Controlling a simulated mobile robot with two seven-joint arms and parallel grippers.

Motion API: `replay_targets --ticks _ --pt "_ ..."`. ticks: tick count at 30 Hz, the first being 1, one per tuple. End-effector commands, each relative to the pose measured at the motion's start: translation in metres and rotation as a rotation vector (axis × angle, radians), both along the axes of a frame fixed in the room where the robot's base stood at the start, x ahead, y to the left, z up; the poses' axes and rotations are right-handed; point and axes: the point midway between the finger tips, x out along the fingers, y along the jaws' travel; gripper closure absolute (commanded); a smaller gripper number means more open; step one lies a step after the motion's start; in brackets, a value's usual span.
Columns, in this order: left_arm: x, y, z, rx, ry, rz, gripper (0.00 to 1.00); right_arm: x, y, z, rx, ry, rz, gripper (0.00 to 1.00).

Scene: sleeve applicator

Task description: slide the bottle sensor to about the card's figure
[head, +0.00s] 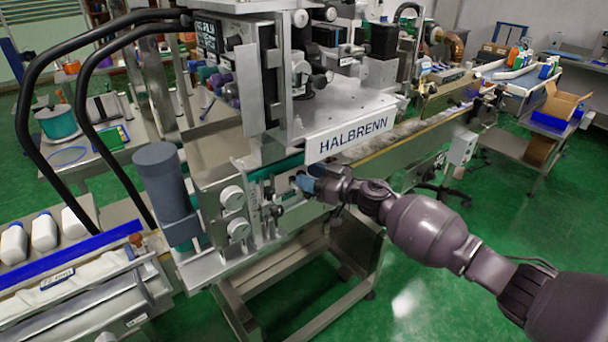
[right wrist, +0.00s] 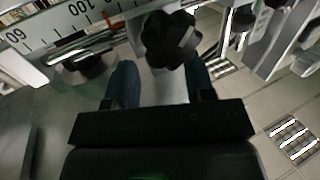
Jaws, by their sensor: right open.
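My right gripper (head: 309,184) is at the front of the HALBRENN machine (head: 262,195), its blue fingertips close to the small fittings under the name plate. In the right wrist view, my right gripper (right wrist: 161,82) is open and empty. A black lobed knob (right wrist: 168,40) shows just beyond the fingers, toward the right one. I cannot tell whether they touch. A white scale (right wrist: 75,22) with 60 and 100 readable runs at upper left. A metal bar with a dark round part (right wrist: 88,62) lies beside it. I cannot tell which part is the bottle sensor. No card figure is readable.
A conveyor (head: 425,130) runs back to the right behind my right arm. A grey motor cylinder (head: 160,180) and black hoop rails (head: 50,130) stand at left.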

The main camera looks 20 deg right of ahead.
Motion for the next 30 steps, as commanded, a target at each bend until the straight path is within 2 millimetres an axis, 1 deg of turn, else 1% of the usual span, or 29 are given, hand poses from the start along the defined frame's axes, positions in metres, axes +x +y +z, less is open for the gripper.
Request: replay_targets --ticks 1,6,16,25,26,30 --pt "-0.0003 -0.0001 -0.0016 0.000 0.001 0.000 1.00 0.0044 0.0046 -0.0006 0.001 0.000 0.000 0.51" --pt "-0.0007 0.0000 -0.0028 0.000 0.002 0.000 1.00 0.0123 0.0113 -0.0006 0.001 0.001 0.000 0.51" --pt "-0.0008 -0.0001 -0.0029 0.000 0.003 0.000 1.00 0.0138 0.0129 0.0000 0.001 0.001 0.000 0.51" --pt "-0.0008 -0.0001 -0.0029 -0.001 0.003 0.001 1.00 0.0136 0.0126 -0.0001 0.001 0.001 0.000 0.97" --pt "-0.0008 -0.0001 -0.0029 -0.001 0.003 0.001 1.00 0.0136 0.0126 -0.0001 0.001 0.001 0.000 1.00" --pt "-0.0008 -0.0001 -0.0027 -0.001 0.003 0.001 1.00 0.0137 0.0124 -0.0001 0.001 0.001 0.000 1.00"
